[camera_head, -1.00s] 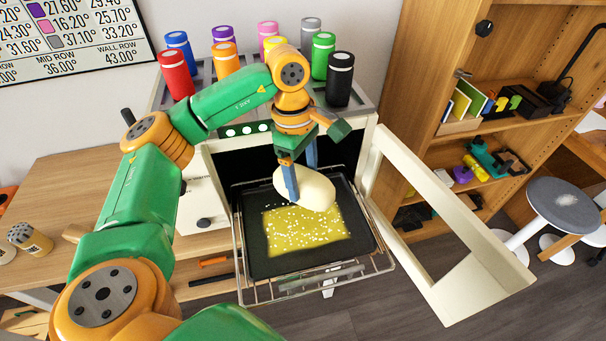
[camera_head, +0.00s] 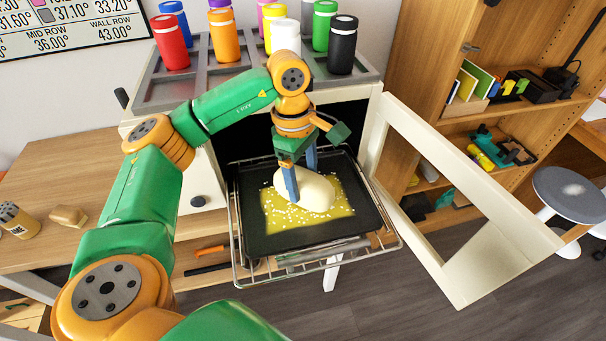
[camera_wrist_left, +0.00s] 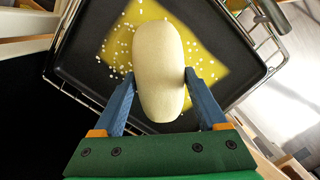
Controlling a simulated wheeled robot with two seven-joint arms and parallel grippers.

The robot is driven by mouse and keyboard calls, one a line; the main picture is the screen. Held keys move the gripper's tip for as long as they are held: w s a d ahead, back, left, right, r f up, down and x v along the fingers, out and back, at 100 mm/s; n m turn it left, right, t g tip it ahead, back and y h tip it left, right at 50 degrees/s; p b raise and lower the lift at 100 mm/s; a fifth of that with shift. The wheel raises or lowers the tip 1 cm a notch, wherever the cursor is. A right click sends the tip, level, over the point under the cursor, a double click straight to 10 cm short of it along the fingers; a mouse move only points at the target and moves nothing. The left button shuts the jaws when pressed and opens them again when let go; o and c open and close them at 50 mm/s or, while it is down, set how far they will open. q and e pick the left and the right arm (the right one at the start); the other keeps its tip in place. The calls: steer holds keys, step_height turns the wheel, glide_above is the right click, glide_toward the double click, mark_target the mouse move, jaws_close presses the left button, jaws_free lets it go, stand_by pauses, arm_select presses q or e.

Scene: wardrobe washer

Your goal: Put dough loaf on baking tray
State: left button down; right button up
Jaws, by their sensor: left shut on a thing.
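The pale dough loaf (camera_head: 313,193) is between the blue fingers of my left gripper (camera_head: 299,182) in the head view. The gripper is shut on it, and the loaf (camera_wrist_left: 158,70) fills the middle of the left wrist view between the fingertips (camera_wrist_left: 158,82). The loaf is over the black baking tray (camera_head: 262,240), above its yellow patch with white grains. I cannot tell whether its underside touches the tray. The tray (camera_wrist_left: 85,65) sits on a wire rack drawn out of the oven. My right gripper is not in view.
The wire oven rack (camera_head: 392,247) surrounds the tray. The open oven door (camera_head: 470,250) stands to the right. Several colored jars, including a black one (camera_head: 343,50), stand on the oven top. A wooden counter (camera_head: 60,190) is at left and a shelf (camera_head: 500,120) at right.

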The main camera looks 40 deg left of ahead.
arm_select(q)
steer(key=shift+w+f, duration=0.1)
steer(key=shift+f, duration=0.1)
steer(key=shift+f, duration=0.25)
jaws_free()
steer(key=r, duration=0.7)
steer(key=shift+a+r, duration=0.1)
steer(key=shift+a, duration=0.3)
